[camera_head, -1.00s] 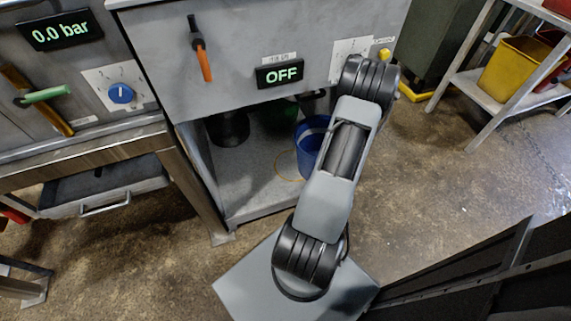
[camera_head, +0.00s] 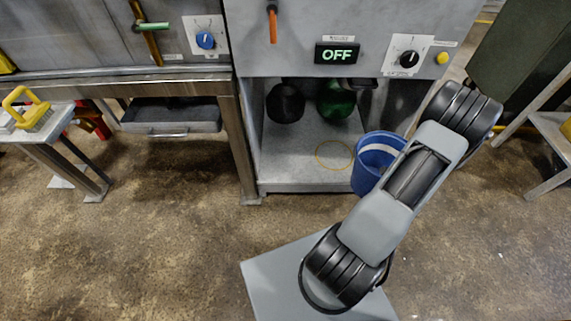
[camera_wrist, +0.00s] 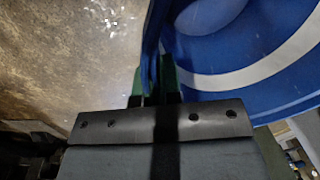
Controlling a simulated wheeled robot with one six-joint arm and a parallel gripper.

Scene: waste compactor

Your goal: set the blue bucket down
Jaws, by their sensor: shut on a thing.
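The blue bucket (camera_head: 368,172) is in front of the right side of the open lower bay in the head view, partly hidden behind my arm. A pale band runs round its inside. In the wrist view the bucket (camera_wrist: 225,62) fills the upper right, with its rim between the green fingers of my gripper (camera_wrist: 154,80). My gripper is shut on that rim. In the head view the gripper is hidden by my arm. I cannot tell whether the bucket touches the floor.
The open bay (camera_head: 300,160) holds a black round thing (camera_head: 285,103), a green round thing (camera_head: 336,100) and a yellow ring (camera_head: 334,154) on its floor. A small table (camera_head: 60,118) stands left and a metal shelf (camera_head: 545,185) right. The brown floor (camera_head: 160,230) in front is clear.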

